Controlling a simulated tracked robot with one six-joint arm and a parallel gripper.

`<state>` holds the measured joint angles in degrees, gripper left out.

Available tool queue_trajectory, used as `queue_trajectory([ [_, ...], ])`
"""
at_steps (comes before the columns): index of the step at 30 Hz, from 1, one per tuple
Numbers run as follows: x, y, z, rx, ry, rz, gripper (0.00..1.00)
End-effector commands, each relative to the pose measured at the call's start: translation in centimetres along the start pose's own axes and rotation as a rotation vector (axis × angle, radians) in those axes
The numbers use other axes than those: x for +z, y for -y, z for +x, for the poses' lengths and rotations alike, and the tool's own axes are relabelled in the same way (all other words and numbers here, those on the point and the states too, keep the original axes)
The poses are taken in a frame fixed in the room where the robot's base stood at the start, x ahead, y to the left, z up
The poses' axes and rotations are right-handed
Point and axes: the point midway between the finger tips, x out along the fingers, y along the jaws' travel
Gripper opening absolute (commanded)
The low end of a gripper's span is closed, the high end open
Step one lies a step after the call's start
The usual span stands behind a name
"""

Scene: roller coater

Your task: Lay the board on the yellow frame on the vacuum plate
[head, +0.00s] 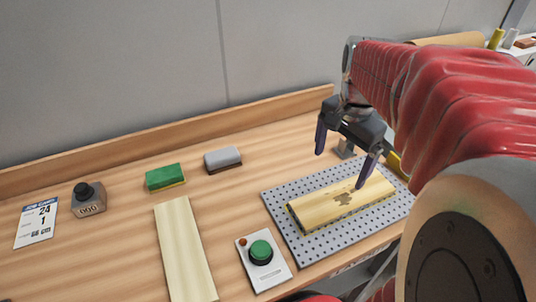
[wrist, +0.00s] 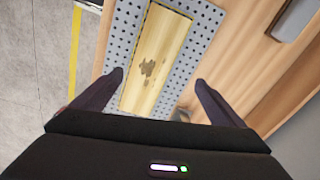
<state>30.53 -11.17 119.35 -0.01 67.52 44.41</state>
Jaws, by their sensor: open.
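A pale wooden board (head: 340,203) with a dark stain lies flat on the grey perforated vacuum plate (head: 285,228). In the wrist view the board (wrist: 155,85) lies lengthwise on the plate (wrist: 122,40). A thin yellow line shows along the board's edges; most of the yellow frame is hidden, and I cannot tell how exactly the board matches it. My gripper (head: 340,168) is open and empty above the board. In the wrist view its fingers (wrist: 159,77) are spread to either side of the board, apart from it.
A long plain wooden strip (head: 185,250) lies left of the plate. A green sponge (head: 165,177), a grey eraser-like block (head: 222,158), a counter (head: 88,200) and a calendar card (head: 37,222) sit further back and left.

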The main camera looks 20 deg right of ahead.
Motion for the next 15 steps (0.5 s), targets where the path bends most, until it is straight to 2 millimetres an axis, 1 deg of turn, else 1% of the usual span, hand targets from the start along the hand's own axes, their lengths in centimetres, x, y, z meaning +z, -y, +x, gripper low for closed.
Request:
queue_trajectory([
  [1, 1.6, 0.4, -0.4, -0.021, -0.018, -0.081, 0.93],
  [7, 7.0, 1.5, -1.4, -0.104, -0.094, -0.418, 0.93],
  [15, 13.8, 1.6, -1.8, -0.211, -0.209, -0.863, 0.93],
])
